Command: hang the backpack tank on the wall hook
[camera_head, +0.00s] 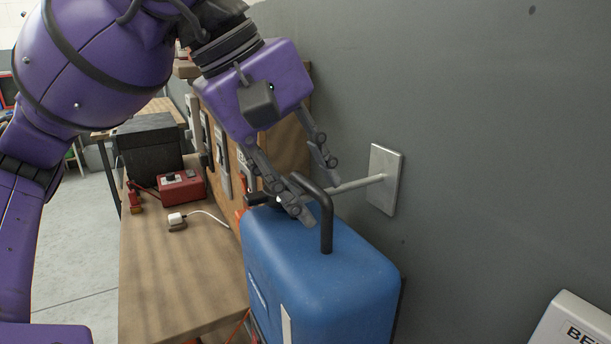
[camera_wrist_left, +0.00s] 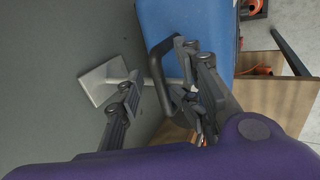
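The blue backpack tank (camera_head: 325,275) is upright beside the grey wall, with a black loop handle (camera_head: 327,215) on top. The wall hook is a pale rod (camera_head: 355,184) standing out from a white plate (camera_head: 386,180). The rod appears to run through the handle loop; I cannot tell whether the handle bears on it. My left gripper (camera_head: 318,195) is open around the handle, a finger on either side. The left wrist view shows the handle (camera_wrist_left: 157,70) between its spread fingers, with the hook plate (camera_wrist_left: 103,80) at left. My right gripper is not in view.
A wooden bench (camera_head: 175,270) stands left of the tank, carrying a red box (camera_head: 182,187) and a small white item (camera_head: 177,221) with a cable. A tool board (camera_head: 285,145) is behind. A white labelled box (camera_head: 578,322) is at the lower right.

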